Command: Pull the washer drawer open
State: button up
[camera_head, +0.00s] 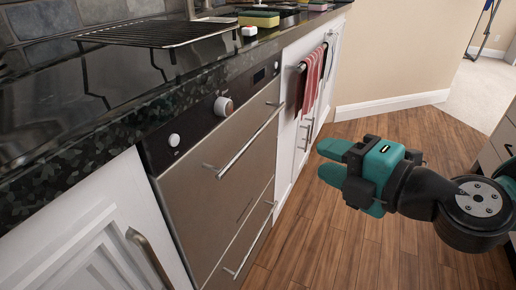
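The washer is a built-in appliance with a brushed metal front (205,205) under the dark counter, left of centre. A second bar handle (252,236) is on the lower drawer front (232,258), which looks flush and closed. My gripper (326,160), with teal fingers, is right of the washer above the wood floor. Its fingers point left and look parted, with nothing between them. It is apart from both handles.
A white cabinet (85,250) with a curved handle stands left of the washer. White cabinet fronts with a red striped towel (310,80) are beyond it. Sponges (259,18) lie on the counter. Drawers (497,150) stand at the right edge. Wood floor (330,245) between is clear.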

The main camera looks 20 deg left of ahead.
aim_at(260, 133)
jog(key=p+x, duration=0.7)
jog(key=x, duration=1)
jog(key=shift+w+a+r, duration=0.1)
jog(key=shift+a, duration=0.05)
grip_shut()
